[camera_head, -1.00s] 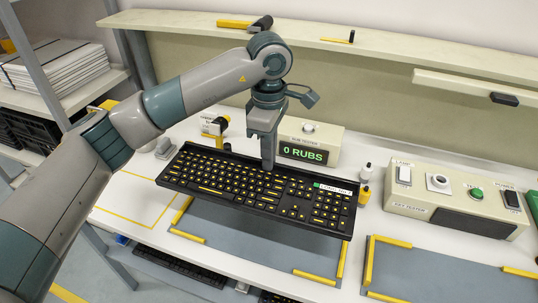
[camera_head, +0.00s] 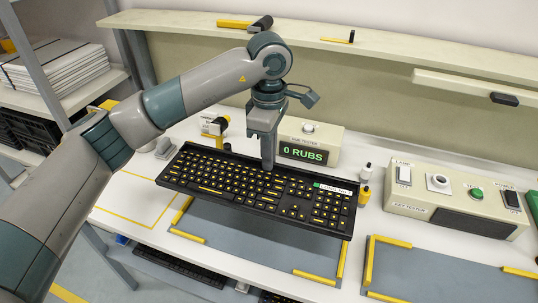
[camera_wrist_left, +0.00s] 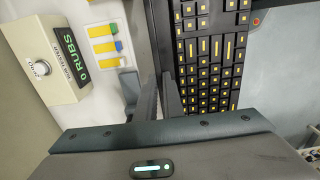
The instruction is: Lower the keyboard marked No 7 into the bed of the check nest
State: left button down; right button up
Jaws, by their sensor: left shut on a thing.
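A black keyboard (camera_head: 246,189) with yellow-marked keys hangs level or nearly so above a grey bed (camera_head: 240,235) with yellow corner stops. It hides the bed's back part. A white label with a green square (camera_head: 333,188) is at its far right; its print is too small to read surely. My left gripper (camera_head: 268,164) points down and is shut on the keyboard's far edge, near the middle. In the left wrist view the fingers (camera_wrist_left: 162,98) pinch the edge of the keyboard (camera_wrist_left: 208,75). My right gripper is not in view.
A second grey bed with yellow stops (camera_head: 440,277) lies to the right. Behind are the rub tester (camera_head: 310,144), showing 0 RUBS, and the key tester (camera_head: 455,200). Small bottles (camera_head: 364,194) stand just right of the keyboard. A shelf (camera_head: 380,50) runs along the back.

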aim_at(225, 173)
pick_arm(q)
jog(key=shift+a+f+m, duration=0.15)
jog(key=shift+a+m, duration=0.15)
jog(key=shift+a, duration=0.15)
jog(key=s+a+f+m, duration=0.1)
jog(key=a+m, duration=0.1)
jog(key=a, duration=0.1)
jog(key=s+a+f+m, duration=0.1)
jog(key=a+m, duration=0.1)
jog(key=a, duration=0.1)
jog(key=s+a+f+m, duration=0.1)
jog(key=a, duration=0.2)
jog(key=shift+s+m, duration=0.4)
jog(key=s+a+f+m, duration=0.4)
jog(key=s+a+m, duration=0.4)
jog(key=s+a, duration=0.1)
jog(key=shift+s+a, duration=0.2)
jog(key=shift+s, duration=0.5)
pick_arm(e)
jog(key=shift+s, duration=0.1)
